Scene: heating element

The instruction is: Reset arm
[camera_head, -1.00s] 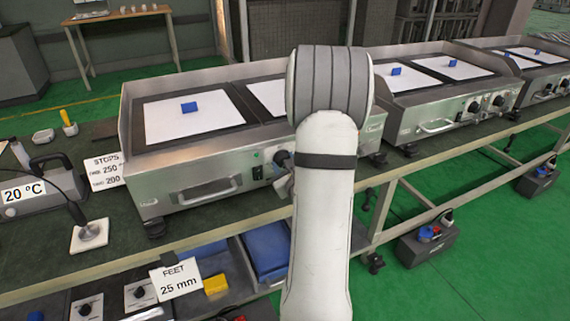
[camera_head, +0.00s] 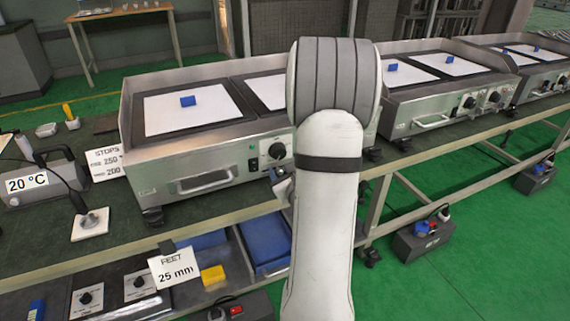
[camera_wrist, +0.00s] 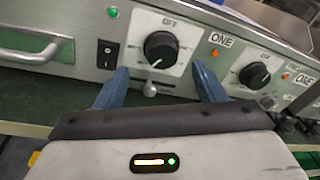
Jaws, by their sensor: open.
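My gripper shows in the wrist view (camera_wrist: 160,88) with its two blue fingers spread apart and nothing between them. It faces the front panel of a steel griddle, with a black knob (camera_wrist: 162,48) beyond the gap between the fingertips. I cannot tell whether the fingers touch the panel. In the head view my white arm hides most of the gripper. The griddle (camera_head: 215,163) stands on the bench there, with a white sheet and a blue block (camera_head: 188,101) on its plate. A second knob (camera_wrist: 255,75) is right of the fingers.
More griddles (camera_head: 440,95) stand to the right along the bench. A "20 °C" instrument (camera_head: 40,183) and a probe on a white pad (camera_head: 90,224) are at the left. A lower shelf holds a yellow block (camera_head: 213,276) and blue trays. A drawer handle (camera_wrist: 35,45) is near the left finger.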

